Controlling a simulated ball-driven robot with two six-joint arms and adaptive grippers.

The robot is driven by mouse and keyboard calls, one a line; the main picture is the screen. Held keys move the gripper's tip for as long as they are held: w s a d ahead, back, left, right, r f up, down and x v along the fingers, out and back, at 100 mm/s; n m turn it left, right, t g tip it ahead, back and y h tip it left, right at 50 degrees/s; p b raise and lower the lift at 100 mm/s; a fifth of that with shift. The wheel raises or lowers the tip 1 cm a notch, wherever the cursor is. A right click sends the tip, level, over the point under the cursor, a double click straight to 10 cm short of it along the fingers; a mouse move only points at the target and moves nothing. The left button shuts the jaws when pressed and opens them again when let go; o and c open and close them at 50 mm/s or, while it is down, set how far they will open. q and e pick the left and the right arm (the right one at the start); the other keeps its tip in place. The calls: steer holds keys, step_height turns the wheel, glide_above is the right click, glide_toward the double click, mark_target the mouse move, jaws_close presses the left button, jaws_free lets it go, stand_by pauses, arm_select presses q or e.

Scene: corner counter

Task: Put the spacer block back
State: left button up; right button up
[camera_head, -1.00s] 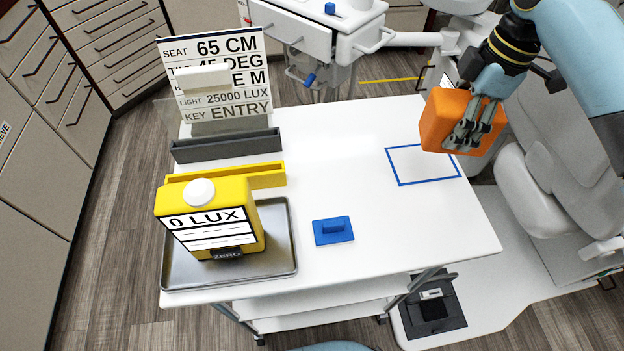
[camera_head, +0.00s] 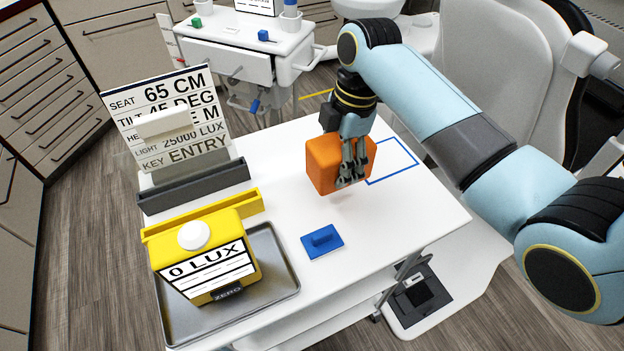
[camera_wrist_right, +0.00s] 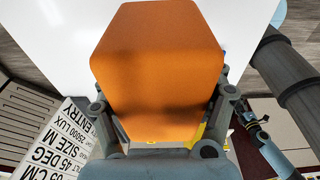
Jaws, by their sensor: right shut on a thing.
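The orange spacer block (camera_head: 324,166) is held in my right gripper (camera_head: 352,172) above the white table top. The gripper is shut on it, with its fingers along the block's right side in the head view. In the right wrist view the block (camera_wrist_right: 158,70) fills the middle, between the two fingers. A blue-outlined rectangle (camera_head: 414,165) is marked on the table to the right of the block, partly hidden behind the block and gripper. My left gripper is not in view.
A yellow box marked 0 LUX (camera_head: 205,262) stands in a metal tray (camera_head: 285,285). A yellow holder (camera_head: 250,204), a grey holder (camera_head: 195,187) and a sign (camera_head: 165,110) stand at the left. The table's front right is clear.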

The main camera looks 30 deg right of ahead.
mark_target(323, 139)
steer(key=w+a+f, duration=0.2)
steer(key=a, duration=0.1)
steer(key=shift+w+a+f, duration=0.15)
steer(key=shift+w+f, duration=0.05)
steer(key=shift+f, duration=0.1)
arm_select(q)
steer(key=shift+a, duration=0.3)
arm_select(e)
steer(key=shift+w+a+f, duration=0.1)
steer(key=shift+f, duration=2)
steer(key=o, duration=1.4)
steer(key=shift+f, duration=0.1)
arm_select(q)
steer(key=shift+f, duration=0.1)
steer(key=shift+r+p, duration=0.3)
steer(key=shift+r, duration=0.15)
arm_select(e)
steer(key=r, duration=0.4)
steer(key=d+r, duration=0.1)
steer(key=r, duration=0.7)
steer(key=shift+d+r, duration=0.1)
steer(key=shift+d, duration=0.3)
steer(key=shift+s, duration=0.2)
